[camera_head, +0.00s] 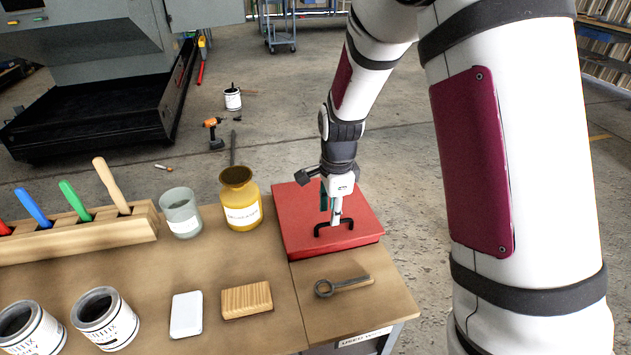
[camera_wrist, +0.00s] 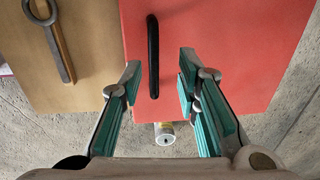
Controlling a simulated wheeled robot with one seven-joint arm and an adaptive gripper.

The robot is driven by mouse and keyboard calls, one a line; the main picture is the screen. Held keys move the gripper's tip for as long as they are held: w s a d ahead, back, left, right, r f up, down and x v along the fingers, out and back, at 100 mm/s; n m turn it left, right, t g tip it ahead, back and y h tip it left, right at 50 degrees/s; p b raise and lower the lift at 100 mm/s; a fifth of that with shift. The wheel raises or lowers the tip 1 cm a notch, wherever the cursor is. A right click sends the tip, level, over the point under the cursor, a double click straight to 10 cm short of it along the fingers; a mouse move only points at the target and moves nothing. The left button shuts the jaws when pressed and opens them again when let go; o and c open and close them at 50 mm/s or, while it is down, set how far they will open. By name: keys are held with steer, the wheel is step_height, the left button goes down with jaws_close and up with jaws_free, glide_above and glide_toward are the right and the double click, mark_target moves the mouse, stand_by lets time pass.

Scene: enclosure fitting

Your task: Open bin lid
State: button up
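The red bin lid (camera_head: 295,220) lies flat and closed at the right end of the workbench. A black bar handle (camera_head: 320,230) stands on its top. In the wrist view the red lid (camera_wrist: 225,35) fills the upper right, and the black handle (camera_wrist: 153,60) runs along it between my fingers. My gripper (camera_head: 335,212) points down over the lid at the handle. In the wrist view my gripper (camera_wrist: 160,72) is open, with teal finger pads on either side of the handle and a visible gap to each. Whether the fingertips reach handle height is hard to tell.
A wrench (camera_head: 342,284) lies in front of the lid. A yellow jar (camera_head: 241,205) and a glass cup (camera_head: 181,213) stand left of it. A wooden block (camera_head: 247,300), a white block (camera_head: 186,314), paint cans (camera_head: 104,318) and a tool rack (camera_head: 80,238) occupy the left bench.

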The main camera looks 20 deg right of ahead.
steer(key=s+r+n+t+p, duration=0.1)
steer(key=s+r+n+p, duration=0.2)
steer(key=s+r+n, duration=0.6)
steer(key=s+r+n+t+p, duration=0.1)
steer(key=s+r+n+p, duration=0.25)
steer(key=s+r, duration=1.1)
steer(key=s+r+n+t+p, duration=0.1)
steer(key=s+r+n+p, duration=0.3)
steer(key=s+r, duration=0.45)
steer(key=w+d+f+n+g+h+b, duration=0.1)
steer(key=w+f+n, duration=0.35)
steer(key=w, duration=0.35)
steer(key=w+d+f+n+h+b, duration=0.1)
steer(key=w+d+f+n, duration=0.15)
steer(key=w+n, duration=0.45)
steer(key=w+a+f+n+g+y, duration=0.15)
steer(key=w+a+f+n, duration=0.25)
steer(key=w+f+n, duration=0.7)
steer(key=w+f+m+b, duration=0.1)
steer(key=f, duration=0.4)
steer(key=w+f+m+b, duration=0.1)
steer(key=w+f, duration=0.1)
steer(key=f, duration=0.3)
steer(key=w+f+m+b, duration=0.1)
steer(key=w+f+b, duration=0.1)
steer(key=f, duration=0.4)
steer(key=shift+w+d+t+y, duration=0.15)
steer(key=shift+d+t+y, duration=0.1)
